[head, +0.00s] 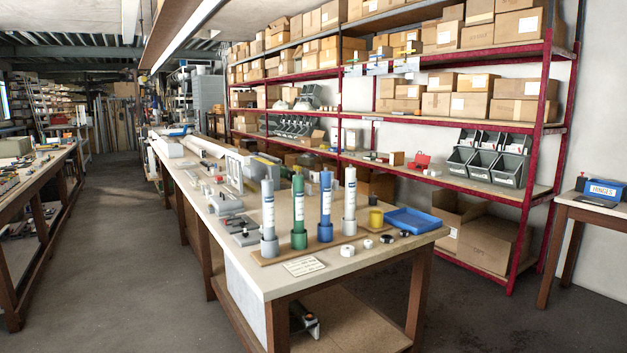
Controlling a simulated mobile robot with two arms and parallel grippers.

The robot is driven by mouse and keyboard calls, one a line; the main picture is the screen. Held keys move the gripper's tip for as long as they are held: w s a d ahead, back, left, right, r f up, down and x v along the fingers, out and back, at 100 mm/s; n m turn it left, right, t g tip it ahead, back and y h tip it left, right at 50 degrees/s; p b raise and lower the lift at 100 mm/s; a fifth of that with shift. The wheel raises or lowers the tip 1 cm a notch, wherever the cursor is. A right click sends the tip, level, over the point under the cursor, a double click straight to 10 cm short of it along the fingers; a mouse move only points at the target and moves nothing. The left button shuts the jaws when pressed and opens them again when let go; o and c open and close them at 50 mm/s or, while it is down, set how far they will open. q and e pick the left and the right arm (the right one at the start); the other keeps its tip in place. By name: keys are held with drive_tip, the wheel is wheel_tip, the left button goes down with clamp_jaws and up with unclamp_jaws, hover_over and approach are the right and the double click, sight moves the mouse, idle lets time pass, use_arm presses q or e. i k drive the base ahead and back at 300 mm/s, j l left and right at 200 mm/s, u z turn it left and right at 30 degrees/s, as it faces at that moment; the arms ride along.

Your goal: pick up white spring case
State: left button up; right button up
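Several tall tubes stand upright in a row of cup-like bases on a tan board (268,253) near the front end of the long workbench (256,280). A white tube (350,188), which looks like the white spring case, stands at the right end in a pale base (349,227). To its left are a blue tube (326,192), a green tube (298,198) and a grey tube (268,203). Each tube has a label. Neither of my grippers is in view, and nothing touches the tubes.
A white card (303,266) lies in front. Red-framed shelves (540,150) with boxes stand behind. Open floor (120,240) lies left of the bench.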

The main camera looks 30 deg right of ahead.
sight(314, 175)
drive_tip(key=i+l+z, duration=1.1)
drive_tip(key=z, duration=0.2)
drive_tip(key=i+l+z, duration=0.25)
drive_tip(key=z, duration=0.2)
drive_tip(key=i+z, duration=0.8)
drive_tip(key=z, duration=0.15)
drive_tip(key=i, duration=0.55)
drive_tip(key=i+l+u, duration=0.1)
drive_tip(key=i, duration=0.45)
drive_tip(key=i+l+u, duration=0.1)
drive_tip(key=i, duration=0.45)
drive_tip(key=i+l, duration=0.2)
drive_tip(key=i, duration=0.3)
drive_tip(key=i+j+u, duration=0.25)
drive_tip(key=i+u, duration=0.75)
drive_tip(key=i+l+u, duration=0.2)
drive_tip(key=i+u, duration=0.25)
drive_tip(key=i+l+u, duration=0.35)
drive_tip(key=i+u, duration=0.65)
drive_tip(key=i+l+u, duration=0.2)
drive_tip(key=u, duration=0.3)
drive_tip(key=i+l+u, duration=0.65)
drive_tip(key=u, duration=0.3)
drive_tip(key=i+l+u, duration=0.1)
drive_tip(key=l, duration=0.4)
drive_tip(key=i+l+u, duration=0.1)
drive_tip(key=l, duration=0.45)
